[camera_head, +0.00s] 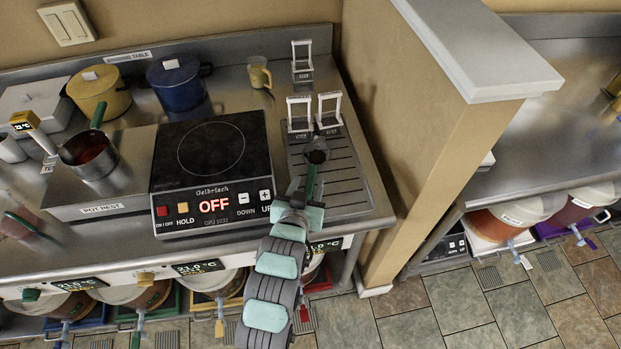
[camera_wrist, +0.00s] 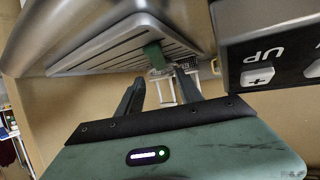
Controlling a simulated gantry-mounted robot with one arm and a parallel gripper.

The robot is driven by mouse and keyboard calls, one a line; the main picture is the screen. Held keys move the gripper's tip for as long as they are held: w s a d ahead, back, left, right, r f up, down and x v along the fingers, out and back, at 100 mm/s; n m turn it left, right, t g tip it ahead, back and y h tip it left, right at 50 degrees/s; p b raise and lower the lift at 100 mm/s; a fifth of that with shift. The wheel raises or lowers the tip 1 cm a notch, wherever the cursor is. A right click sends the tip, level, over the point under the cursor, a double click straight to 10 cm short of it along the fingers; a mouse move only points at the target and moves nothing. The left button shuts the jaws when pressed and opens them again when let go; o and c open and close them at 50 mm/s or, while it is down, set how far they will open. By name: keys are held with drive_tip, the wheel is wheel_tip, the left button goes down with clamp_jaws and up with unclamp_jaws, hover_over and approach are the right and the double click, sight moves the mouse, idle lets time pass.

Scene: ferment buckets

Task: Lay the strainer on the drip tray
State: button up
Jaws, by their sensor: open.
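The strainer shows in the head view as a dark round bowl (camera_head: 316,153) with a green handle (camera_head: 311,182) pointing toward my gripper. It is over the slotted drip tray (camera_head: 343,178) and appears to lie on it; I cannot tell full contact. My gripper (camera_head: 302,190) is open at the tray's front part, close to the handle end. In the wrist view the green handle (camera_wrist: 153,55) shows beyond and between the parted fingers (camera_wrist: 160,80), against the tray slats (camera_wrist: 110,52). The strainer's bowl is mostly hidden there.
The induction hob (camera_head: 211,165), reading OFF, stands left of the tray. A saucepan (camera_head: 88,155) sits on the pot nest at left. A partition wall (camera_head: 430,130) bounds the right.

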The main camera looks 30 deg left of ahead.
drive_tip(key=p+v, duration=0.1)
drive_tip(key=v, duration=0.1)
drive_tip(key=p+v, duration=0.1)
drive_tip(key=v, duration=0.1)
drive_tip(key=shift+s+r, duration=0.2)
drive_tip(key=shift+r, duration=0.15)
drive_tip(key=shift+s+d+r+p, duration=0.1)
drive_tip(key=shift+s+d+p, duration=0.15)
drive_tip(key=shift+s+p, duration=0.6)
drive_tip(key=shift+w, duration=0.15)
